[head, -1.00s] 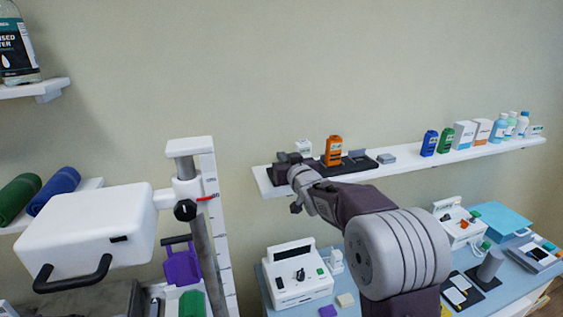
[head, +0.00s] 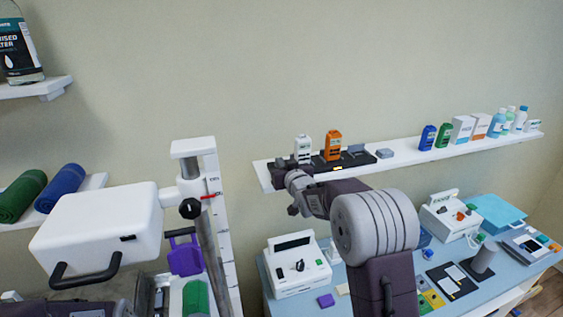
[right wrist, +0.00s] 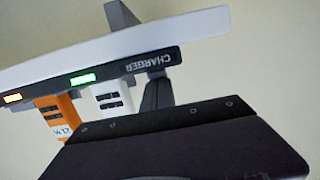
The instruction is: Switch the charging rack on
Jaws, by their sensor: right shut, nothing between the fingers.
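The charging rack (head: 357,159) is a long black unit on the white wall shelf. A white device (head: 304,147) and an orange device (head: 333,146) stand in it. The right wrist view shows the rack upside down, with its CHARGER front (right wrist: 128,66), a lit green lamp by the white device and a lit amber lamp by the orange one. My right gripper (head: 281,176) is shut and empty at the rack's left end. Its dark fingers (right wrist: 157,88) reach close to the front beside the lettering; contact cannot be told. No switch shows clearly. My left gripper is out of view.
The shelf (head: 455,150) also holds a small grey block (head: 385,153), bottles and boxes to the right. Below it a blue desk (head: 445,255) carries white machines. A white column stand (head: 205,210) rises to the left of my right arm.

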